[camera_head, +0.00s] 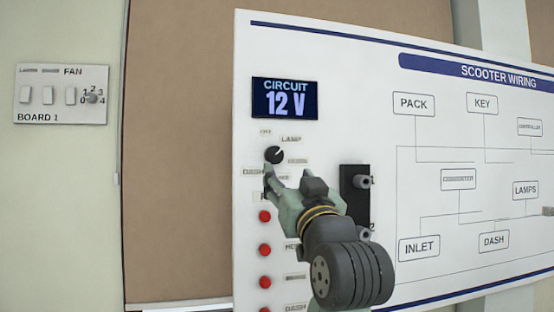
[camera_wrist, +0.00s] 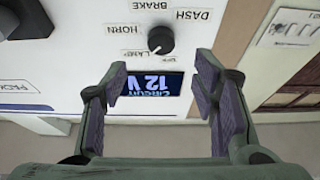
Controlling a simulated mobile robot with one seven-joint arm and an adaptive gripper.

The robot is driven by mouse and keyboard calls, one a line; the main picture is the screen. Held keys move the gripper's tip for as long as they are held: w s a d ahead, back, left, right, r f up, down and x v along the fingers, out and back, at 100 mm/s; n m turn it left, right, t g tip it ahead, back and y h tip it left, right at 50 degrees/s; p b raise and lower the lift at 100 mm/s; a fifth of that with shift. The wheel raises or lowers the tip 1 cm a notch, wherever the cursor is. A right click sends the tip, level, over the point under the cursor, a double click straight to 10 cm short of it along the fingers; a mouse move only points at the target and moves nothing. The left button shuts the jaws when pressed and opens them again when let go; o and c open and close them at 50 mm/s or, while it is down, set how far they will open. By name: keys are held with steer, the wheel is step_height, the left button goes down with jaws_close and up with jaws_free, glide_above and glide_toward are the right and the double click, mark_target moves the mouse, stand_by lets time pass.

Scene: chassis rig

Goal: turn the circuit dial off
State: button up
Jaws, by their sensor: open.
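The circuit dial (camera_head: 274,155) is a small black round knob on the white scooter wiring panel, below the display (camera_head: 285,98) that reads CIRCUIT 12 V. It also shows in the wrist view (camera_wrist: 160,40), upside down. Its white pointer line is turned toward the LAMP label, beside the OFF label. My gripper (camera_head: 290,180) is in front of the panel, just below the dial in the head view. In the wrist view my gripper (camera_wrist: 162,72) has its two fingers well apart with nothing between them, and the dial lies beyond the tips. Contact with the dial is not visible.
Several red buttons (camera_head: 265,216) run down the panel under the dial. A black terminal block (camera_head: 355,190) sits right of my gripper, partly hidden. A fan switch board (camera_head: 62,94) hangs on the wall at left. The panel's right side carries a wiring diagram.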

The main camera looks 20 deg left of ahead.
mark_target(277, 156)
steer(key=p+x, duration=0.3)
steer(key=x, duration=0.6)
steer(key=shift+w+a+r, duration=0.1)
steer(key=shift+w+a, duration=0.1)
steer(key=shift+a, duration=0.05)
steer(key=c, duration=1.2)
steer(key=shift+o, duration=0.2)
steer(key=n+g+y, duration=0.1)
steer(key=n, duration=0.1)
steer(key=n+y, duration=0.1)
steer(key=n, duration=0.2)
steer(key=shift+w+d+g, duration=0.15)
steer(key=shift+d+g, duration=0.1)
steer(key=shift+g, duration=0.15)
steer(key=n+g, duration=0.1)
steer(key=n, duration=0.2)
steer(key=n+g+y, duration=0.1)
steer(key=n+g, duration=0.1)
steer(key=n, duration=0.2)
steer(key=shift+d+r+n+y+p, duration=0.1)
steer(key=shift+r+n+y+p, duration=0.05)
steer(key=shift+n+y+p, duration=0.2)
steer(key=shift+g, duration=0.3)
